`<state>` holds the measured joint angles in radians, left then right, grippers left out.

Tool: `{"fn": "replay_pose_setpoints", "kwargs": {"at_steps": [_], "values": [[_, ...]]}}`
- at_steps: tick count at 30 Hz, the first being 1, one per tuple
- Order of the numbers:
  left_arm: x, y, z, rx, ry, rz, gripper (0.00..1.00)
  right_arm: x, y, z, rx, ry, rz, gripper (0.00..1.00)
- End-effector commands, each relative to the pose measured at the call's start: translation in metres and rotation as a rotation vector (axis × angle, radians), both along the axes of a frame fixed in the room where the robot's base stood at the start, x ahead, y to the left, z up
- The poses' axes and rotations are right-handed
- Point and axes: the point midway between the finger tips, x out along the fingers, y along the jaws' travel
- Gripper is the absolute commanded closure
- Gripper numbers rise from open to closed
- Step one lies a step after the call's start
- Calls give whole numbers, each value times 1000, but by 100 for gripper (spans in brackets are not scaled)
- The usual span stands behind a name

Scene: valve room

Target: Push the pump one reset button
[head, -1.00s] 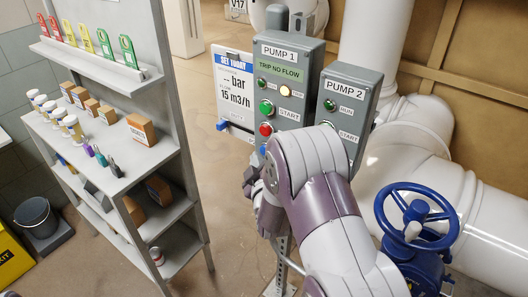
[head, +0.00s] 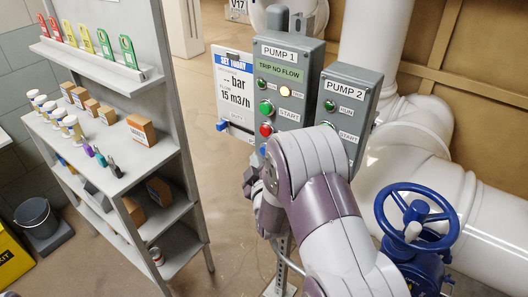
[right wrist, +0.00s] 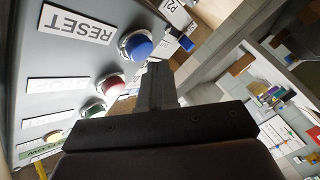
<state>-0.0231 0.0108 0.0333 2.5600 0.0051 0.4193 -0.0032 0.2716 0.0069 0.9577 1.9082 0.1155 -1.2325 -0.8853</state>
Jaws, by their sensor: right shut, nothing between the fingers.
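The grey PUMP 1 panel (head: 285,50) carries a lit TRIP NO FLOW display, lamps and a column of buttons. Its blue button (right wrist: 136,44) sits beside the RESET label (right wrist: 78,25) in the right wrist view. In the head view the blue button (head: 263,150) shows only partly, at the edge of my right arm. My right gripper (right wrist: 157,68) is shut and empty, its tips close to the blue button; I cannot tell whether they touch. In the head view my arm hides most of that gripper. My left gripper is not in view.
The red button (head: 266,129) and green button (head: 266,108) sit above the blue one. The PUMP 2 panel (head: 345,88) stands close on the right. A blue valve wheel (head: 417,216) is at the lower right. A shelf (head: 150,160) with boxes stands left, with open floor between.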

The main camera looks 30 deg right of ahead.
Motion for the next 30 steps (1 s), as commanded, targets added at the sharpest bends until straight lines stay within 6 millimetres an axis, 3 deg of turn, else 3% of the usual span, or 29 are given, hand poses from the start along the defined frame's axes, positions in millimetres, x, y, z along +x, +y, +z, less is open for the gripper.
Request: {"fn": "replay_pose_setpoints", "kwargs": {"at_steps": [30], "values": [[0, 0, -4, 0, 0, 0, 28, 3, -8, 0, 0, 0, 0, 100]]}}
